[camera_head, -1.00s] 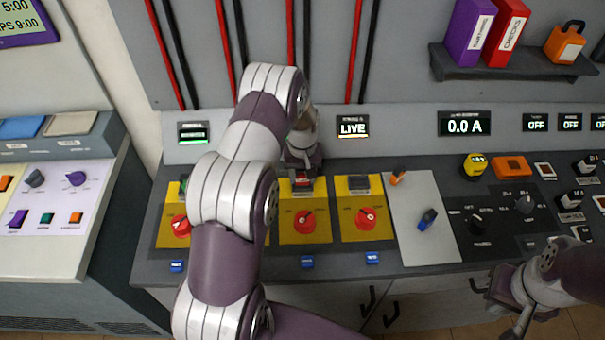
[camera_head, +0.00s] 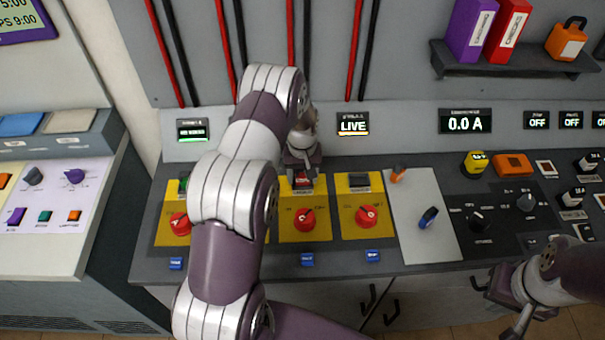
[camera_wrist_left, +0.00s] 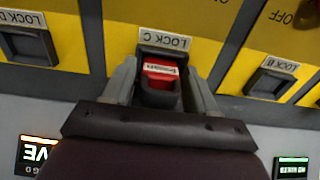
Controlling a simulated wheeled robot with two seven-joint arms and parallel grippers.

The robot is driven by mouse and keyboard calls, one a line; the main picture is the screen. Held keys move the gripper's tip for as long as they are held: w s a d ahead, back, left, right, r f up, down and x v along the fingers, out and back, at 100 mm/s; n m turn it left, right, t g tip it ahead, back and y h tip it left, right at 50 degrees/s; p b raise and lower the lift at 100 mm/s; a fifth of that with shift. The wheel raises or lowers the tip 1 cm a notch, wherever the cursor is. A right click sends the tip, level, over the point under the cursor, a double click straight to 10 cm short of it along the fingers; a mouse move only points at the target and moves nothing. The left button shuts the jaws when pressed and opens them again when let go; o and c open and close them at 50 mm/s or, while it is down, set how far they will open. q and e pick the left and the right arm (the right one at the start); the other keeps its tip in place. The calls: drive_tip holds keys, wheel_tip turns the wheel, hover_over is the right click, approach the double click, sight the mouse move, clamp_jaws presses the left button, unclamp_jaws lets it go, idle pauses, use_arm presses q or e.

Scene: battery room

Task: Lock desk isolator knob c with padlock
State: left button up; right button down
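A red padlock (camera_wrist_left: 160,72) with a white label sits in the dark holder (camera_wrist_left: 160,97) under the "LOCK C" label in the left wrist view. In the head view the padlock (camera_head: 303,181) shows just below my left gripper. My left gripper (camera_wrist_left: 162,88) has its fingers spread on both sides of the holder, with gaps to the padlock. The red knob (camera_head: 305,219) of the middle yellow panel (camera_head: 304,238) is in front of the padlock, toward me. My right gripper (camera_head: 519,318) is at the lower right, clear of the desk controls; its fingertips are unclear.
Yellow panels with red knobs stand on both sides; my left arm partly covers the left one. A grey plate (camera_head: 420,245) with an orange and a blue item lies to the right. A shelf (camera_head: 515,65) holds binders.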

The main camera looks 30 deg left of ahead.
use_arm(q)
wheel_tip(320, 180, up, 11)
drive_tip(key=p, duration=0.8)
drive_tip(key=shift+r, duration=0.1)
idle(0.4)
drive_tip(key=s+d+r+m+b, duration=0.1)
drive_tip(key=s+d+r+m, duration=0.1)
drive_tip(key=s, duration=0.4)
drive_tip(key=s+d+r+m+t+b, duration=0.1)
drive_tip(key=s+d+r+m+b, duration=0.1)
drive_tip(key=s+d+r, duration=0.2)
drive_tip(key=s+d+r+m+b, duration=0.2)
drive_tip(key=s+d, duration=0.4)
drive_tip(key=s, duration=0.3)
drive_tip(key=shift+s+r, duration=0.3)
drive_tip(key=shift+r, duration=0.15)
drive_tip(key=shift+s, duration=0.2)
